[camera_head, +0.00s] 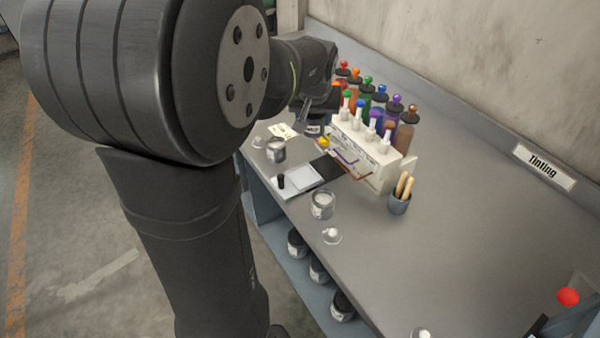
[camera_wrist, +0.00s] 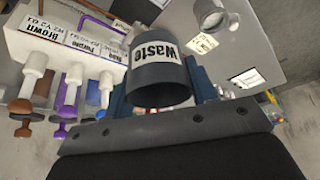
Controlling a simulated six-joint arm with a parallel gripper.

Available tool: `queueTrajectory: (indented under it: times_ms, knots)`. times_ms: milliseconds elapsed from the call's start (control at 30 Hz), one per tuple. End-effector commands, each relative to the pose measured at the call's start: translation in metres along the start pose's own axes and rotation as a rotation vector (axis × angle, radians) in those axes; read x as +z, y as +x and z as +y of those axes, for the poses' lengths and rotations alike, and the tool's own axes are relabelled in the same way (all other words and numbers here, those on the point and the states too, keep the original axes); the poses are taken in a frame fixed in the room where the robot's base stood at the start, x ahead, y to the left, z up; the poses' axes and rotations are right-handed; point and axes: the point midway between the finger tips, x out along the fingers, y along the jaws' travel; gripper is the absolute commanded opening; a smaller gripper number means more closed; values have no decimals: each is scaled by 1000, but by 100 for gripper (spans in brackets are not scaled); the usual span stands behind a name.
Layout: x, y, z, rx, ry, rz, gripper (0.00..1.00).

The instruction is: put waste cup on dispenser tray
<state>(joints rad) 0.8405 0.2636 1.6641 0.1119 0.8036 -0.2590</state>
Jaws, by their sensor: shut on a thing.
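The waste cup (camera_wrist: 160,88) is a dark grey cup with a white "Waste" label, large in the wrist view. My gripper (camera_wrist: 158,82) is shut on it, with blue fingers on both sides. In the head view my gripper (camera_head: 314,112) holds the cup (camera_head: 312,129) above the bench, left of the white dispenser (camera_head: 375,158). The dispenser carries several pumps and coloured nozzles, and also shows in the wrist view (camera_wrist: 75,48). A dark flat tray (camera_head: 327,167) lies in front of it; whether this is the dispenser tray I cannot tell for sure.
A scale (camera_head: 300,180), an open jar (camera_head: 322,205) and a metal can (camera_head: 276,150) stand near the bench's front edge. Several coloured bottles (camera_head: 380,95) stand behind the dispenser. A stick holder (camera_head: 398,204) is at its right. The bench's right side is mostly clear.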

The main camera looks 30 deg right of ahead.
Motion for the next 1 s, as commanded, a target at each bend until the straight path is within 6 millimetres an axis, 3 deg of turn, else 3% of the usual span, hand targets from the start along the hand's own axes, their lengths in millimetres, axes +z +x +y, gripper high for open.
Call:
queueTrajectory:
  times_ms: [100,233,633,1000]
  knots:
    - [-9,0,-18,-17,-38,1,30]
    - [-8,9,-24,-23,-50,-3,30]
    - [33,99,-24,-23,-50,-5,30]
    - [51,139,-24,-22,-50,-4,30]
